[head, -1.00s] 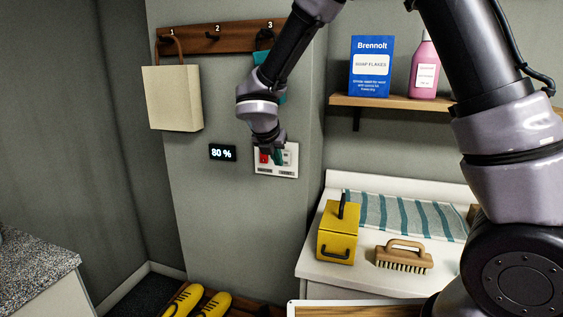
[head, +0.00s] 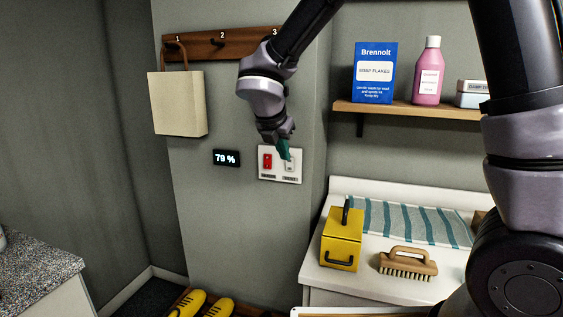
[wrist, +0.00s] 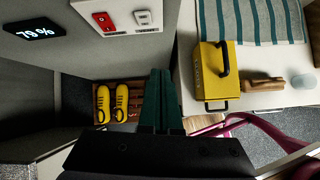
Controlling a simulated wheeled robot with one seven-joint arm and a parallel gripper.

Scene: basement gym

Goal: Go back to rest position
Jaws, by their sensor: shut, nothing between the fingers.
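My gripper (head: 284,150) is in front of the wall switch panel (head: 280,178), at its upper right in the head view. Its dark green fingers also show in the wrist view (wrist: 162,100), pressed together with nothing between them. The panel has a red switch (head: 267,161) on the left and a white switch (head: 290,165) on the right, partly covered by the fingers in the head view. In the wrist view both switches show clear of the fingers. A black display (head: 226,158) left of the panel reads 79 %.
A hook rail (head: 210,45) holds a cream bag (head: 178,105). A shelf (head: 410,109) carries a blue box (head: 374,73) and a pink bottle (head: 428,72). The white counter (head: 380,285) below holds a yellow box (head: 341,240), a brush (head: 407,262) and a striped cloth (head: 412,222). Yellow shoes (wrist: 112,102) are low down.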

